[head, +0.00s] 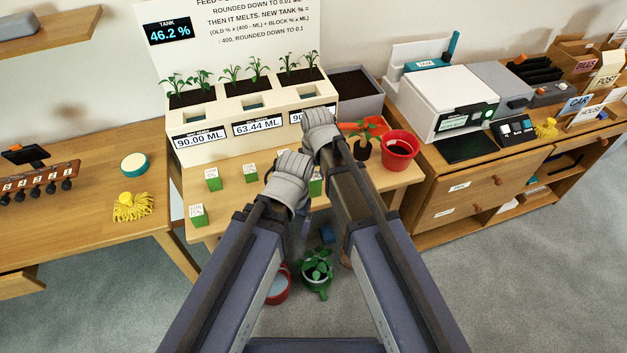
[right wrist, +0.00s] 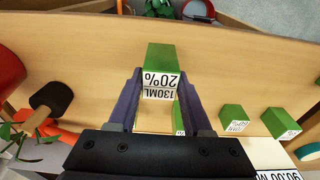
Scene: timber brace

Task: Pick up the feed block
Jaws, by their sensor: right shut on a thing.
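The feed block (right wrist: 161,56) is green with a white label reading 130ML 20%, upside down in the right wrist view. My right gripper (right wrist: 158,84) has a finger on each side of it and is shut on it. In the head view the right hand (head: 319,128) is in front of the planter, and its fingertips are hidden. Other green blocks stand on the table, including one at left (head: 213,180), one in the middle (head: 250,173) and one near the front edge (head: 198,215).
A white planter (head: 215,141) with seedlings and ML readouts stands at the table's back, below a sign showing TANK 46.2%.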

